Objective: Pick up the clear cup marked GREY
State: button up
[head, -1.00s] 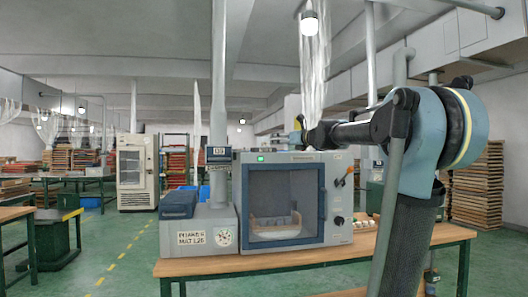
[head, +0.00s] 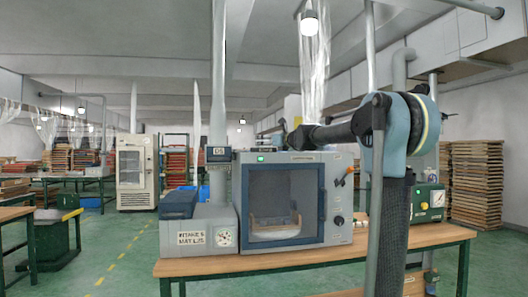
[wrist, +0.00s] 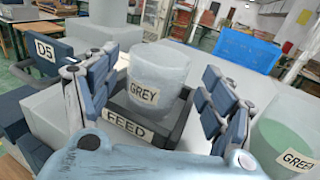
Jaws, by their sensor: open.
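The clear cup marked GREY (wrist: 156,72) stands upright in the wrist view, seated in a dark square holder (wrist: 142,118) labelled FEED. My gripper (wrist: 160,80) is open, with one finger on the left of the cup and one on the right. The cup lies between the fingers, and a gap shows on the left side; whether the right finger touches it I cannot tell. In the head view my arm reaches over behind the oven-like machine, and neither the cup nor the fingers can be made out there.
A second clear cup with green contents (wrist: 284,140), its label partly cut off, stands close to the right finger. A D5 sign (wrist: 44,49) is at the left. A blue crate (wrist: 248,48) is behind. The oven-like machine (head: 283,240) stands on a wooden bench (head: 400,240).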

jog(key=x, duration=0.3)
jog(key=shift+w+a+f, duration=0.1)
jog(key=shift+a, duration=0.05)
jog(key=c, duration=1.3)
jog(key=shift+c, duration=0.2)
